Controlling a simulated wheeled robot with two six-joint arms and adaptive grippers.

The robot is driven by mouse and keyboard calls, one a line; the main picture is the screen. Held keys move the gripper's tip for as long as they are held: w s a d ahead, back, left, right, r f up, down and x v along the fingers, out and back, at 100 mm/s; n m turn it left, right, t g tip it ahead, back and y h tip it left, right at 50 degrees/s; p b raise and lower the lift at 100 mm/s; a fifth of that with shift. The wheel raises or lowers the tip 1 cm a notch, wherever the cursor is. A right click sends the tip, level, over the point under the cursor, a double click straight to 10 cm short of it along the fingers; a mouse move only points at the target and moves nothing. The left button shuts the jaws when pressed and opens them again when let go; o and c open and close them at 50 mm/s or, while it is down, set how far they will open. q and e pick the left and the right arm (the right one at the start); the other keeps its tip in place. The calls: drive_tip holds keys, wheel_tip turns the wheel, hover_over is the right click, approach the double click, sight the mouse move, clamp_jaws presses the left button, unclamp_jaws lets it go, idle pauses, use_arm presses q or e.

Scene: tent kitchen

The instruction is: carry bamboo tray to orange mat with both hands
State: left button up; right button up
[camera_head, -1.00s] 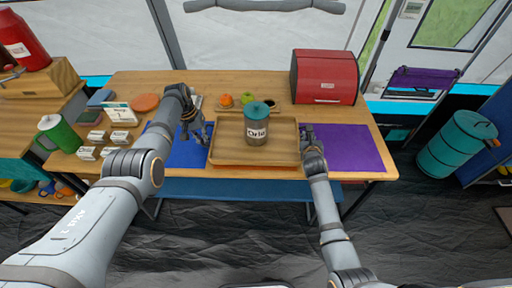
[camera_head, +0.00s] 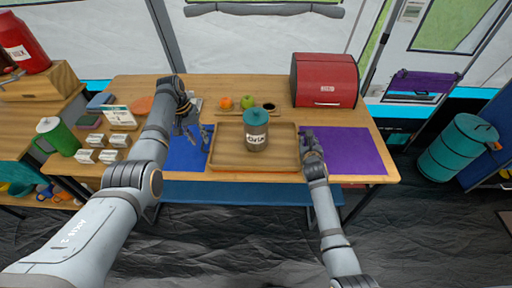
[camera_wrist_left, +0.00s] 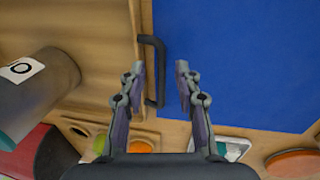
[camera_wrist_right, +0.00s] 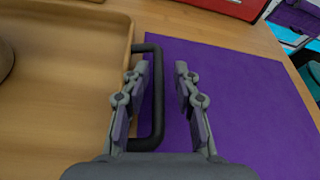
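The bamboo tray (camera_head: 228,164) lies level on the table with a lidded grey jar (camera_head: 257,141) standing in it. An orange strip (camera_head: 255,169) shows along its front edge, seemingly the orange mat; most of it is hidden. My left gripper (camera_head: 198,136) is open beside the tray's left side. In the left wrist view the black left handle (camera_wrist_left: 160,70) appears between the spread fingertips (camera_wrist_left: 160,68), nearer one finger. My right gripper (camera_head: 311,150) is open at the tray's right side. In the right wrist view the black right handle (camera_wrist_right: 158,95) appears between the fingertips (camera_wrist_right: 160,70).
A blue mat (camera_head: 183,155) lies left of the tray and a purple mat (camera_head: 345,150) lies right. A small board with fruit and a cup (camera_head: 269,107) sits behind it. A red bread box (camera_head: 325,80) stands at the back right. Small boxes (camera_head: 87,156) crowd the left.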

use_arm(q)
drive_tip(key=shift+a+r, duration=0.2)
drive_tip(key=shift+r, duration=0.65)
drive_tip(key=shift+a+r, duration=0.15)
drive_tip(key=shift+r, duration=0.7)
use_arm(e)
drive_tip(key=v, duration=1.2)
